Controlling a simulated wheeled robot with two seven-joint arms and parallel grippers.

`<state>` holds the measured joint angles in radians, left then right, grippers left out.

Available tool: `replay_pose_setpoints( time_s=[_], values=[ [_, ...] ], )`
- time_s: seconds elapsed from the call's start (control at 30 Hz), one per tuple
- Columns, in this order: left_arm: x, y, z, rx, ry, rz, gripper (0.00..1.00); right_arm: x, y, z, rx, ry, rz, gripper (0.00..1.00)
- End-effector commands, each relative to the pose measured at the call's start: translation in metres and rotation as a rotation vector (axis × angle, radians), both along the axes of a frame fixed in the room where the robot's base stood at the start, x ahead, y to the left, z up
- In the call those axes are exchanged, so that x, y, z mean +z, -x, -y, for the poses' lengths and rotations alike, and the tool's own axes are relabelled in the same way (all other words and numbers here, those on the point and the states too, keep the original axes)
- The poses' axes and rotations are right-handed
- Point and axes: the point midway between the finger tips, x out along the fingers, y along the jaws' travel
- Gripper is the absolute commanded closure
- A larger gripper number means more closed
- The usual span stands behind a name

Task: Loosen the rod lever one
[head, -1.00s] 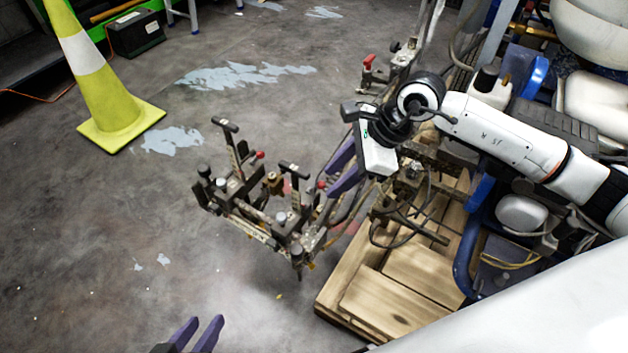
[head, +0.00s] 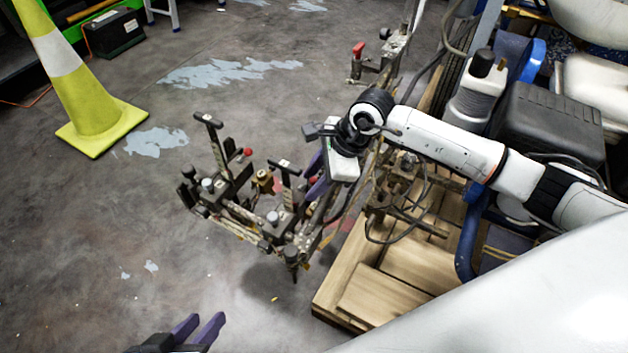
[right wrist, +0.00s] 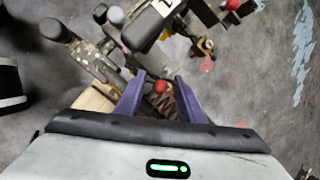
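The line striper's rod assembly (head: 240,217) sticks out over the floor at the cart's left side. It carries two black T-shaped levers, a far one (head: 208,120) and a near one (head: 284,167). Their number labels are too small to read surely. My right gripper (head: 314,176) is beside the near lever, to its right. In the right wrist view its purple fingers (right wrist: 160,98) are apart, with a red knob (right wrist: 160,87) seen between or beyond them. A labelled black lever head (right wrist: 150,25) lies ahead of the fingertips. My left gripper (head: 200,328) is open and empty at the bottom edge.
A wooden pallet-like platform (head: 345,255) lies under the cart, right of the assembly. Cables (head: 375,235) hang near my right arm. A yellow-green cone (head: 85,100) stands at upper left. The floor left of the assembly is clear.

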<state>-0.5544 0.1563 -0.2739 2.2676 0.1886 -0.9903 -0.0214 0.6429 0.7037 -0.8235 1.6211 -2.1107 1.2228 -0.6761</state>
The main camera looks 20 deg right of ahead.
Motion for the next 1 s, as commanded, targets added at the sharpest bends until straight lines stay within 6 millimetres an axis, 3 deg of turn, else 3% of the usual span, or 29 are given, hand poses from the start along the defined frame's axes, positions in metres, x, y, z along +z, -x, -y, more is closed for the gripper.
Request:
replay_pose_setpoints(
  time_s=[0.17,0.37,0.73,1.0],
  values=[
    [0.000,0.000,0.000,0.000,0.000,0.000,0.69,0.000,0.000,0.000,0.000,0.000,0.000,0.66],
    [0.000,0.000,0.000,-0.001,0.000,0.001,0.69,0.000,0.000,0.000,0.000,0.000,-0.001,1.00],
    [0.004,-0.001,0.000,0.003,0.001,0.007,0.69,0.002,-0.001,0.000,0.000,0.015,-0.018,1.00],
    [0.012,-0.002,-0.004,0.028,0.008,0.034,0.69,0.009,-0.009,-0.006,-0.001,0.099,-0.125,1.00]
  ],
)
